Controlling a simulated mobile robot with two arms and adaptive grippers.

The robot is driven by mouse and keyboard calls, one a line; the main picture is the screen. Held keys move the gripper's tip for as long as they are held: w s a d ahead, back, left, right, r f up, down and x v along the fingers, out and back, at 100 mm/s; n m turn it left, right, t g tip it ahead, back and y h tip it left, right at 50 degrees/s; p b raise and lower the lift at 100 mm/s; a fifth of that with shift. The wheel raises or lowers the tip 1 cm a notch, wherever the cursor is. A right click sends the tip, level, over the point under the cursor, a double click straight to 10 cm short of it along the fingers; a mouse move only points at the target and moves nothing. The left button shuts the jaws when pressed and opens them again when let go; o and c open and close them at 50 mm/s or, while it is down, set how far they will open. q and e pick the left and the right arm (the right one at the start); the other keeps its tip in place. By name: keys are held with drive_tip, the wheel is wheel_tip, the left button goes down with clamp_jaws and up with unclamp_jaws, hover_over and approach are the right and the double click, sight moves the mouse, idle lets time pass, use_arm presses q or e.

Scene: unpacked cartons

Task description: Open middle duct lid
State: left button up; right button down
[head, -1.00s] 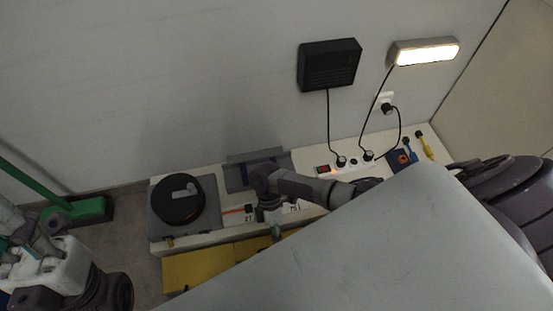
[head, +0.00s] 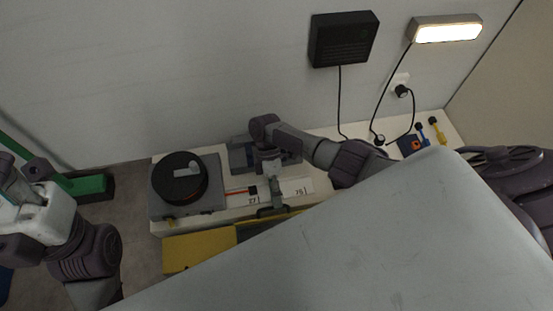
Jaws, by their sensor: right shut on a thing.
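Yellow lids line the front of the white bench, the left one (head: 200,250) bright and flat. The middle lid (head: 258,227) is a darker, shaded panel beside it, partly covered by my pale-grey body part in front. My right gripper (head: 271,210) reaches down over the bench's front edge. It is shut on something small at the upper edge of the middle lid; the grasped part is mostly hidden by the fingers. My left gripper (head: 24,178) is at the far left, away from the bench; its jaw state is unclear.
A black round lid with a grey handle (head: 181,180) sits at the bench's left end. A scale strip (head: 296,188) lies behind my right gripper. A blue-and-orange device (head: 410,143), cables and a yellow tool (head: 438,131) are at right. A green bar (head: 88,186) is at left.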

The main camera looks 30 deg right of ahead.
drive_tip(key=shift+s+d+f, duration=0.1)
drive_tip(key=shift+s+f, duration=0.15)
drive_tip(key=shift+f, duration=0.5)
drive_tip(key=c, duration=1.2)
unclamp_jaws()
drive_tip(key=shift+w+f, duration=0.1)
drive_tip(key=shift+w+r, duration=0.15)
drive_tip(key=shift+r, duration=0.1)
drive_tip(key=v, duration=1.2)
drive_tip(key=shift+r, duration=0.1)
